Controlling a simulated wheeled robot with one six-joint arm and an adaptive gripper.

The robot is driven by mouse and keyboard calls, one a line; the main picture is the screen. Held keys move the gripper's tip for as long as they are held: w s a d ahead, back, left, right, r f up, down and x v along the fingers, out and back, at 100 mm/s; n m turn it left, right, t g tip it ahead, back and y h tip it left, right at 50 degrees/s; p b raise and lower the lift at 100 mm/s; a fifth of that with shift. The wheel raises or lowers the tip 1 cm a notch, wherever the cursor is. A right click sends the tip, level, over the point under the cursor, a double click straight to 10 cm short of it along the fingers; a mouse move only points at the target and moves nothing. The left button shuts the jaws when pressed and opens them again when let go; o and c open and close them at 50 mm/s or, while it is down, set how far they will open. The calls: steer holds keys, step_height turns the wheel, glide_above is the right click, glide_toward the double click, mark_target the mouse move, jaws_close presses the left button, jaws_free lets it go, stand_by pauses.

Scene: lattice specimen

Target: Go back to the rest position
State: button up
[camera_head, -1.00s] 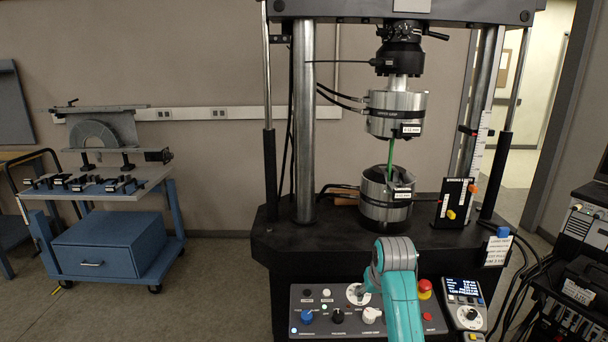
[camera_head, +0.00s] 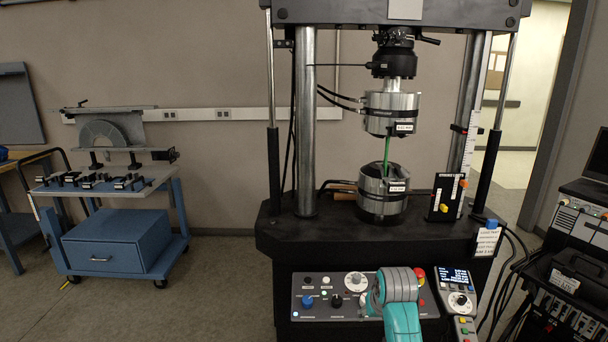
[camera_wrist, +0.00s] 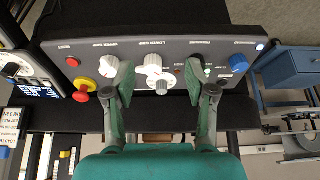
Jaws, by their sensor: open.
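My gripper (camera_wrist: 161,88) is open and empty in the wrist view. Its two fingers stand apart in front of the control panel (camera_wrist: 190,50), with a white knob (camera_wrist: 153,62) showing between them. In the head view my arm covers the right part of the panel (camera_head: 325,283), and the gripper's fingers are hidden there. A green specimen (camera_head: 386,152) stands nearly upright between the upper grip (camera_head: 392,103) and the lower grip (camera_head: 382,205) of the testing machine.
A red emergency button (camera_wrist: 81,96) and a blue knob (camera_wrist: 238,62) stick out of the panel close to my fingers. A handheld display (camera_head: 458,280) is right of the panel. A blue cart (camera_head: 115,245) stands left, with free floor between it and the machine.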

steer(key=s+f+t, duration=0.3)
steer(key=s+f, duration=1.7)
steer(key=s, duration=0.1)
steer(key=s+t, duration=0.2)
steer(key=s, duration=1.4)
steer(key=s+r+t, duration=0.4)
steer(key=s+r, duration=1.4)
steer(key=s, duration=0.5)
steer(key=shift+r, duration=0.25)
steer(key=shift+w, duration=0.1)
